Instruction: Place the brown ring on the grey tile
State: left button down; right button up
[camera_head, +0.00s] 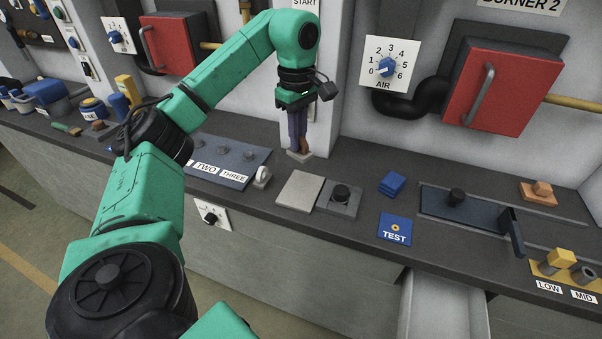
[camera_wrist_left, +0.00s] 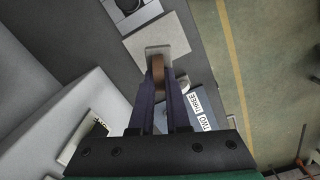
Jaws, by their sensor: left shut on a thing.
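The brown ring (camera_wrist_left: 158,70) is between the fingertips of my left gripper (camera_wrist_left: 159,88) in the left wrist view. In the head view the left gripper (camera_head: 298,138) points down, shut on the ring, of which only a little brown (camera_head: 304,145) shows. Directly below is a small pale plate (camera_head: 300,156); whether the ring touches it I cannot tell. The larger square grey tile (camera_head: 299,190) lies flat and bare on the bench just in front of that plate. It also shows in the left wrist view (camera_wrist_left: 172,39). My right gripper is not in view.
A blue block (camera_head: 392,184) and TEST plate (camera_head: 394,229) are further right. The wall is close behind.

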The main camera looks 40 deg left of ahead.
aim_at(300, 155)
pick_arm(q)
jog(key=f, duration=0.3)
jog(key=w+f, duration=0.1)
jog(key=f, duration=0.1)
jog(key=shift+f, duration=0.35)
notch_tip(300, 155, down, 3)
jog(key=shift+r, duration=0.15)
jog(key=shift+s+f+p, duration=0.2)
jog(key=shift+f+p, duration=0.15)
jog(key=shift+f, duration=0.9)
jog(key=shift+w+f, duration=0.15)
jog(key=shift+f, duration=0.2)
jog(key=c, duration=0.9)
grip_release()
jog(key=shift+r, duration=0.1)
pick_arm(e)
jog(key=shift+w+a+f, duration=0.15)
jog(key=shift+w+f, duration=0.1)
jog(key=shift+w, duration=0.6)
